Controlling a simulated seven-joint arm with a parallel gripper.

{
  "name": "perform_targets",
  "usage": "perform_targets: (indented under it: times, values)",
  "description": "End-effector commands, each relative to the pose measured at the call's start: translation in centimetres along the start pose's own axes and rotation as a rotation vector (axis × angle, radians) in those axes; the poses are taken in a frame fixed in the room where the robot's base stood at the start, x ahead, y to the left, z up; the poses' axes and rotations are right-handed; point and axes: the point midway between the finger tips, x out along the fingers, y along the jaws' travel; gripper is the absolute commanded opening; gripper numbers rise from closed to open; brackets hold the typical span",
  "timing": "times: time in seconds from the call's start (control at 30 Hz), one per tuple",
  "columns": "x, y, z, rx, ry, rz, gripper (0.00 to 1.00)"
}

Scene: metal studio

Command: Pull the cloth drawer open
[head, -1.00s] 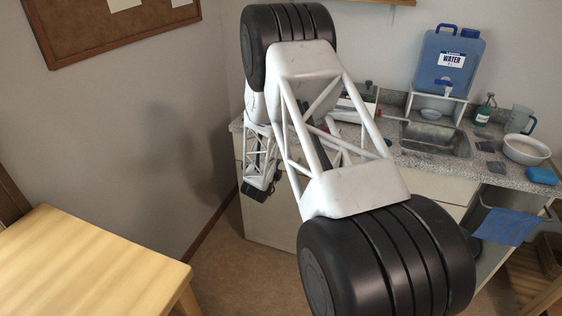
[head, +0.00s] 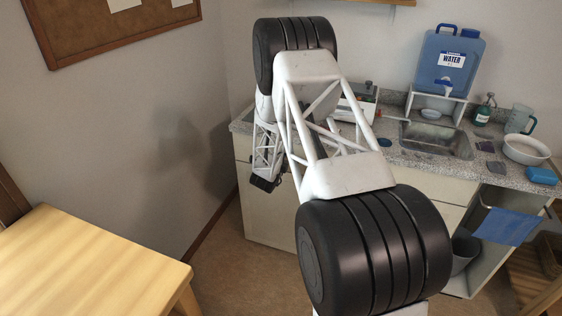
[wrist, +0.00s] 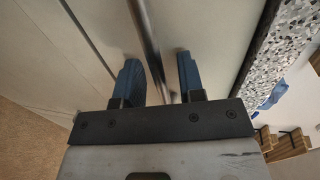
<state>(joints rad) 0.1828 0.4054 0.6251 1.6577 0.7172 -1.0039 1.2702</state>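The drawer front (wrist: 108,22) is a pale panel between a dark seam on the left and the speckled counter edge on the right in the wrist view. A shiny metal bar handle (wrist: 147,38) runs across it. My gripper (wrist: 161,78) is open, with its two blue fingers on either side of the bar. A gap shows between the bar and each finger. In the head view my gripper (head: 266,183) is small and dark in front of the left cabinet, and my arm hides much of that front. No cloth is visible inside a drawer, and the front looks closed.
The speckled counter (head: 410,158) holds a sink (head: 437,140), a blue water jug (head: 447,66) and a white bowl (head: 525,150). A wooden table (head: 85,268) stands at the lower left. A blue cloth (head: 508,227) hangs at the right. Floor is clear before the cabinet.

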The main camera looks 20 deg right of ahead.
Motion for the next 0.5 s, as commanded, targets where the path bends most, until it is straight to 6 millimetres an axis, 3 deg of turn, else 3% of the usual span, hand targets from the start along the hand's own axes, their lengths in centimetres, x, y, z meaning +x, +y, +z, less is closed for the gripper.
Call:
perform_targets:
  times: [0.2, 0.43, 0.5]
  values:
    - [0.01, -0.03, 0.01, 0.000, 0.000, 0.000, 0.36]
    - [0.00, -0.05, 0.01, 0.000, 0.000, -0.001, 0.02]
    - [0.00, -0.05, 0.01, 0.000, 0.000, -0.001, 0.00]
